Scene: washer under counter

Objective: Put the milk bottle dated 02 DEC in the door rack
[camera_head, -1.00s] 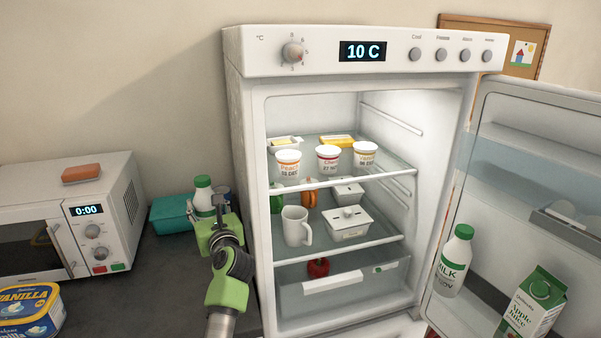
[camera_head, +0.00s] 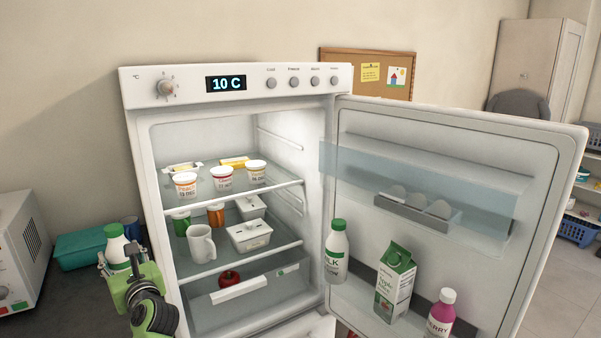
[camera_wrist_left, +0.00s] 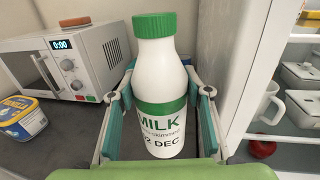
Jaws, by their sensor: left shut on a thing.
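The milk bottle dated 02 DEC (camera_wrist_left: 160,75) is white with a green cap and stands upright between the fingers of my left gripper (camera_wrist_left: 158,110). In the head view the same bottle (camera_head: 116,243) shows on the counter side, left of the fridge, with my left gripper (camera_head: 122,268) shut on it. I cannot tell whether its base touches the counter. The fridge door is open, and its lower door rack (camera_head: 355,296) holds another milk bottle (camera_head: 336,250), an apple juice carton (camera_head: 395,284) and a cherry bottle (camera_head: 440,314). My right gripper is not in view.
The fridge side wall (camera_head: 150,190) stands close right of my left gripper. A teal box (camera_head: 80,250) and a blue mug (camera_head: 131,228) are behind the bottle. A microwave (camera_head: 18,250) is at left. An egg tray (camera_head: 418,212) sits higher in the door.

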